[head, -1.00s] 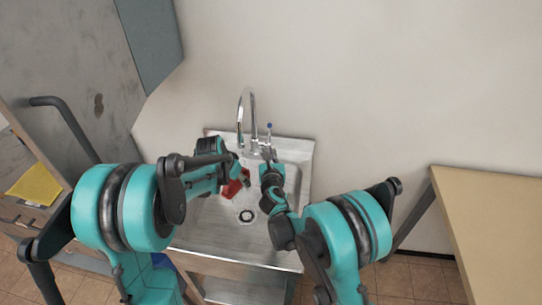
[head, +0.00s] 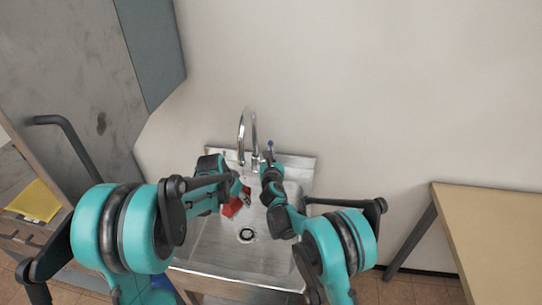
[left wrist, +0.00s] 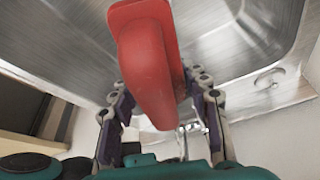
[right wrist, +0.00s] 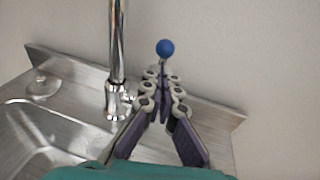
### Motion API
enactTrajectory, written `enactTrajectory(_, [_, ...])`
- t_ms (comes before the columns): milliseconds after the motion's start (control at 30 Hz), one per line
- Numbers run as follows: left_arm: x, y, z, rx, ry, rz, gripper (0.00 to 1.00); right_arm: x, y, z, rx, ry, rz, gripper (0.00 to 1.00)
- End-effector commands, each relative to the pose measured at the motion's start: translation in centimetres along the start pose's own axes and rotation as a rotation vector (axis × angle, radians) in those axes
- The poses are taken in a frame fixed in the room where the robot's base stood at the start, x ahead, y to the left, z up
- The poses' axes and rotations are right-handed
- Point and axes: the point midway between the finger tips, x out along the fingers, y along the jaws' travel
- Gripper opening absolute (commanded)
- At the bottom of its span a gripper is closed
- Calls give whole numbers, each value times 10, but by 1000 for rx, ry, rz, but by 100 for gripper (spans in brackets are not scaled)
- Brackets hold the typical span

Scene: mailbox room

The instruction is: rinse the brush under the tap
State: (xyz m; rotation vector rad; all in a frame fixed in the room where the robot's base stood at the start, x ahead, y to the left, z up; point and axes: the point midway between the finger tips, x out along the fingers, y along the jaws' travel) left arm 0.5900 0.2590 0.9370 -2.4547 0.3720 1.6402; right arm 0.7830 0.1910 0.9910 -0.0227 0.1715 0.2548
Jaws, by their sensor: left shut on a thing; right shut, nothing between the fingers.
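The red brush (head: 236,206) is over the sink basin (head: 215,245), and it fills the upper middle of the left wrist view (left wrist: 150,65). My left gripper (head: 242,193) is shut on it, with fingers at both sides; the bristles are not clear. The chrome tap (head: 243,130) arches up behind the basin, just beyond the brush. I see no clear water stream. The tap's lever has a blue knob (right wrist: 166,47). My right gripper (right wrist: 160,72) is shut and empty, its fingertips close in front of the lever below the knob; I cannot tell whether they touch it.
The drain (head: 247,235) shows in the basin floor. A wooden table (head: 490,215) stands at the right. A grey cabinet (head: 90,90) and a yellow item (head: 37,200) are at the left. A plain wall (head: 380,90) is close behind the tap.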

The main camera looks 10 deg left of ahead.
Motion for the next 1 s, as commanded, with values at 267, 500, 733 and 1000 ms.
enactTrajectory(267, [0,0,0,0,0,0,14,19,-3,10,1,-1,1,0])
enactTrajectory(500, [0,0,0,0,0,0,14,18,-3,11,0,-2,1,0])
enactTrajectory(733, [0,0,0,0,0,0,14,-13,-3,6,0,-2,1,0])
enactTrajectory(1000, [0,0,0,0,0,0,14,-79,-3,11,1,-2,1,0])
